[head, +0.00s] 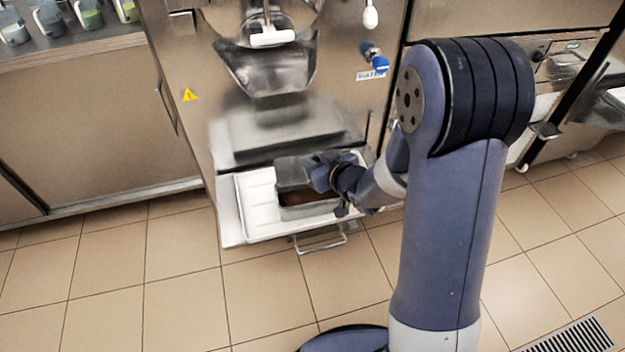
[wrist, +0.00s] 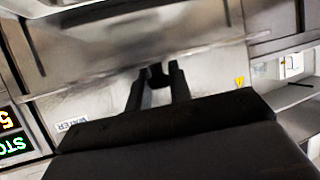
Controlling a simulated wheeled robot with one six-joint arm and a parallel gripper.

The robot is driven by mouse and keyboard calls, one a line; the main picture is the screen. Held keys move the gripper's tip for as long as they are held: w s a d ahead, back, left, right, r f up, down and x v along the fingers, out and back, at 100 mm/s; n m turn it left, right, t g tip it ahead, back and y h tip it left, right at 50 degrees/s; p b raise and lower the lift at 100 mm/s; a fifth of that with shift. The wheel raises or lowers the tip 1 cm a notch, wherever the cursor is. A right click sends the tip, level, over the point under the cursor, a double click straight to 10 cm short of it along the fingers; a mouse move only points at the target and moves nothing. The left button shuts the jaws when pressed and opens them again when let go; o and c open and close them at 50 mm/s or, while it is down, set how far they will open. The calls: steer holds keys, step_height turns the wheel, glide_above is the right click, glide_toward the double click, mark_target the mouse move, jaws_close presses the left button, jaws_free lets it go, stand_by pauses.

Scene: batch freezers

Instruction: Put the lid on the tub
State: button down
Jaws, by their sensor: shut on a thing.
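The tub (head: 308,211) is a grey metal rectangular container with brown contents showing inside. It stands on the white tray in front of the freezer. The lid (head: 291,169) looks like a grey flat piece at the tub's back left, under my gripper. My gripper (head: 326,173) is over the tub's back part. In the wrist view my gripper (wrist: 160,80) has its two dark fingers close together, shut on a small dark piece, which looks like the lid's handle. My gripper and wrist hide part of the lid and the tub's right end. I cannot tell whether lid and rim touch.
A white tray (head: 259,213) holds the tub, with bare room on its left. The batch freezer's steel chute (head: 265,70) and ledge (head: 280,128) stand close behind. A wire handle (head: 320,243) is in front. Several cups (head: 90,14) stand on the counter at upper left.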

steer(key=shift+a+f+b, duration=0.2)
steer(key=shift+f+b, duration=0.1)
steer(key=shift+f, duration=0.15)
steer(key=shift+a+f+b, duration=0.2)
steer(key=shift+f+b, duration=0.05)
steer(key=shift+f, duration=0.2)
step_height(320, 180, down, 6)
steer(key=b, duration=0.5)
steer(key=shift+f, duration=0.1)
steer(key=shift+s+f+b, duration=0.1)
steer(key=shift+f+b, duration=0.15)
steer(key=shift+b, duration=0.65)
stand_by(2.9)
steer(key=c, duration=1.1)
jaws_free()
steer(key=o, duration=0.5)
steer(key=shift+o, duration=0.2)
steer(key=shift+r, duration=0.15)
steer(key=shift+r+p, duration=2.95)
steer(key=shift+r, duration=0.45)
